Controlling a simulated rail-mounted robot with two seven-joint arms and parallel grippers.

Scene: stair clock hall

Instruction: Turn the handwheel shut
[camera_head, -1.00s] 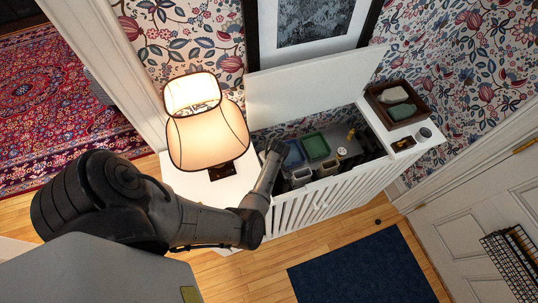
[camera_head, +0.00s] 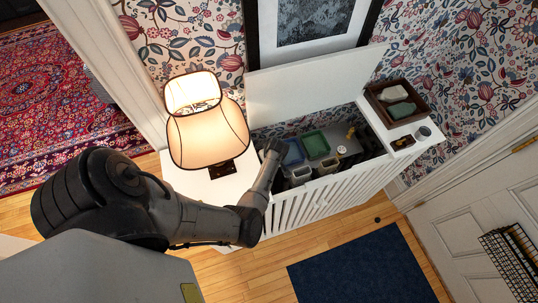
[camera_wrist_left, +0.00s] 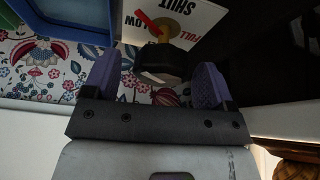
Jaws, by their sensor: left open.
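The dark handwheel (camera_wrist_left: 160,65) is in the left wrist view, with a yellow stem and a red pointer behind it. A white sign plate (camera_wrist_left: 185,15) behind it reads SHUT and FULL FLOW. The pointer's tip is near the top of the plate. My left gripper (camera_wrist_left: 155,85) is open, its two purple fingers on either side of the handwheel; I cannot tell whether they touch it. In the head view my left gripper (camera_head: 272,150) reaches into the open white cabinet, and the handwheel there is hidden or too small to make out. My right gripper is not in view.
The white slatted cabinet (camera_head: 330,197) has its lid (camera_head: 310,85) raised. Inside are a green bin (camera_head: 315,145), a blue bin (camera_head: 293,153) and a brass fitting (camera_head: 351,132). A brown tray (camera_head: 378,97) sits at the right end.

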